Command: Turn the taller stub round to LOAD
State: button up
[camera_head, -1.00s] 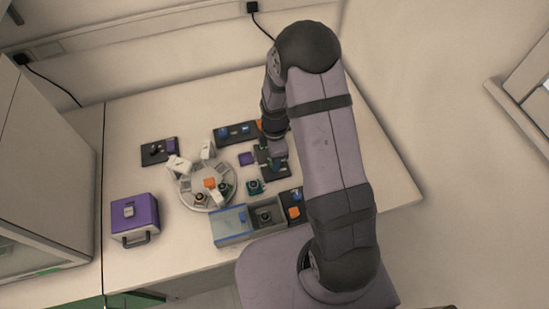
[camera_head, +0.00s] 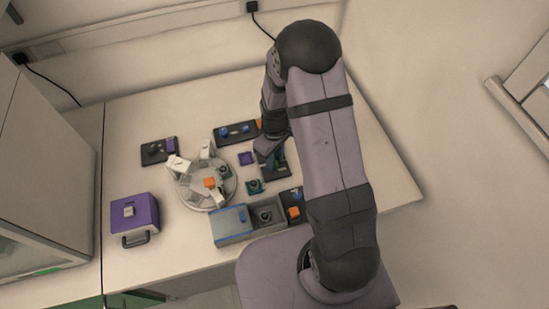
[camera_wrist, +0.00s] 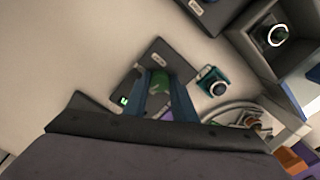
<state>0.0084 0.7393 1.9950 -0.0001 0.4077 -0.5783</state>
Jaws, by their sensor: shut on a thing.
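My gripper (camera_wrist: 161,88) is shut on a green knob (camera_wrist: 158,80) that stands on a dark panel (camera_wrist: 172,60). One blue finger lies on each side of the knob. In the head view the dark panel (camera_head: 277,170) shows beside my wrist, and the knob is hidden. The round grey turntable (camera_head: 186,196) stands left of my gripper, with an orange block (camera_head: 210,183) near its middle and small dark stubs (camera_head: 222,197) toward its right. I cannot tell which stub is taller or read a LOAD mark. Part of the turntable (camera_wrist: 232,112) shows in the wrist view.
A small teal holder (camera_head: 254,187) stands between the panel and turntable. A grey open box (camera_head: 245,233) is in front. A purple case (camera_head: 134,219) stands at left, and dark trays (camera_head: 236,132) lie behind. The table is bare at its back and right.

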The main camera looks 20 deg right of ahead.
jog(key=m, duration=0.6)
jog(key=shift+m, duration=0.3)
jog(key=m, duration=0.5)
jog(key=shift+a, duration=0.1)
jog(key=shift+w, duration=0.1)
jog(key=o, duration=1)
jog(key=shift+o, duration=0.2)
jog(key=shift+r+b, duration=0.8)
jog(key=shift+r, duration=2.9)
